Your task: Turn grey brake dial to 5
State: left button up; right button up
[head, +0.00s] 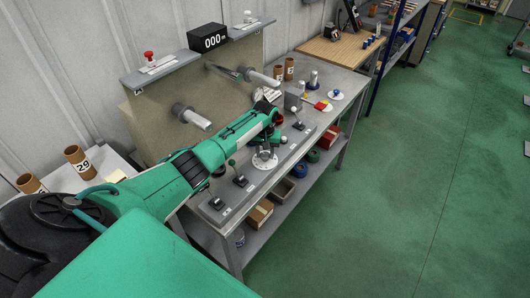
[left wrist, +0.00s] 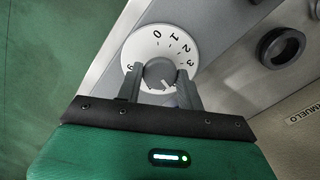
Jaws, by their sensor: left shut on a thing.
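The dial is a white numbered disc with a grey knob (left wrist: 160,73) at its middle in the left wrist view. The disc (left wrist: 140,48) shows 0, 1, 2 and 3, and another digit at its left. A pale mark on the knob points toward the lower right of the picture, where the gripper hides the figures. My left gripper (left wrist: 160,85) has one finger on each side of the knob and is shut on it. In the head view the dial disc (head: 262,166) lies near the table's front edge, just below my left wrist. My right gripper is out of view.
Small levers (head: 240,181) stand on a grey strip along the table front. A black ring (left wrist: 280,47) lies beside the dial in the wrist view. A beige panel (head: 225,80) with two rollers stands behind, a counter box (head: 208,38) reads 000. Green floor (head: 420,180) is open at right.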

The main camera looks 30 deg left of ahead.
aim_at(265, 155)
pick_arm(q)
jog(key=shift+w+r, duration=0.1)
jog(key=shift+r, duration=0.05)
jog(key=o, duration=1)
notch_tip(265, 155, up, 14)
jog(key=b, duration=0.3)
jog(key=shift+b, duration=0.3)
jog(key=shift+f, duration=0.2)
